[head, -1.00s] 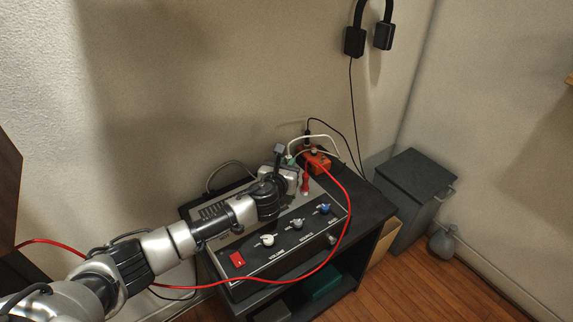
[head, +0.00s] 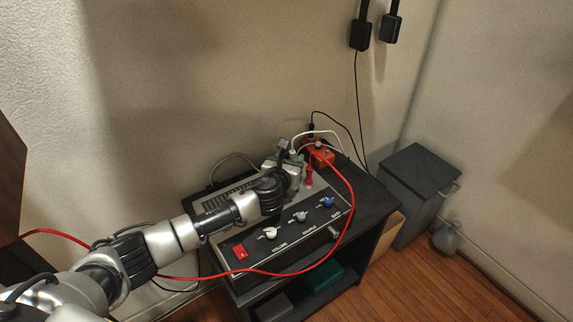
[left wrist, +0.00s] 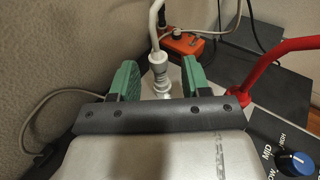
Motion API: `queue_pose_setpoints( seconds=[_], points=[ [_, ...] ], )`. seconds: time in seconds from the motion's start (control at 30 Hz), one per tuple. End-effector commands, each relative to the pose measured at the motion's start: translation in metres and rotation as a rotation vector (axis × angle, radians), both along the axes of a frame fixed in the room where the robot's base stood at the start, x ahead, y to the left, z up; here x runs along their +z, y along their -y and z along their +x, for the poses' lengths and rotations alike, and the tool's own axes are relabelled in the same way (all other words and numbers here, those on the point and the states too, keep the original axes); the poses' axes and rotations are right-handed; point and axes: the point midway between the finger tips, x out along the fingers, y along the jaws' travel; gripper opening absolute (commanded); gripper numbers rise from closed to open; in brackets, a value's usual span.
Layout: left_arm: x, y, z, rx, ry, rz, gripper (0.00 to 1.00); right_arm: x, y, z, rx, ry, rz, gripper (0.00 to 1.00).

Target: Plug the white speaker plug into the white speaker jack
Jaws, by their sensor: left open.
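The white speaker plug (left wrist: 158,66), a pale ribbed plug on a white cable (left wrist: 155,25), stands between the fingers of my left gripper (left wrist: 160,78) in the left wrist view. The green fingers are open, with a gap on each side of the plug. In the head view my left gripper (head: 295,158) is over the back of the amplifier (head: 215,226). My right gripper is not in view.
A red plug (head: 309,176) with a red cable stands to the right of my gripper; the cable loops over the amplifier's front. An orange box (head: 320,157) sits behind. Knobs, including a blue one (head: 327,202), line the panel. The wall is close behind.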

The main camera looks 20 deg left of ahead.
Motion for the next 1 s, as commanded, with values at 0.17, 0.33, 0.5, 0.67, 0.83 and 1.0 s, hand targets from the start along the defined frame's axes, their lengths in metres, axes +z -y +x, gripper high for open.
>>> queue_pose_setpoints(
  seconds=[0.17, 0.33, 0.5, 0.67, 0.83, 1.0],
  points=[
    [0.005, -0.001, -0.022, -0.001, -0.003, 0.001, 0.47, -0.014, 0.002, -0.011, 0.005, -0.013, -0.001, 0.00],
    [0.011, -0.001, -0.056, -0.001, -0.002, 0.002, 0.47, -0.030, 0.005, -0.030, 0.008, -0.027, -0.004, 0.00],
    [0.015, -0.001, -0.085, 0.000, -0.002, 0.000, 0.47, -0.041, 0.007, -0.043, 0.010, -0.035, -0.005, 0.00],
    [0.018, -0.001, -0.100, 0.001, 0.000, 0.000, 0.47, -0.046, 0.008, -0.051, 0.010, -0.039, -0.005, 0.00],
    [0.018, -0.001, -0.104, 0.001, 0.000, 0.000, 0.47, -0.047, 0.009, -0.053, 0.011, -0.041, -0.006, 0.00],
    [0.018, -0.001, -0.104, 0.001, 0.000, 0.000, 0.47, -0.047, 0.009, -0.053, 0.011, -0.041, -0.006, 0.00]
  ],
)
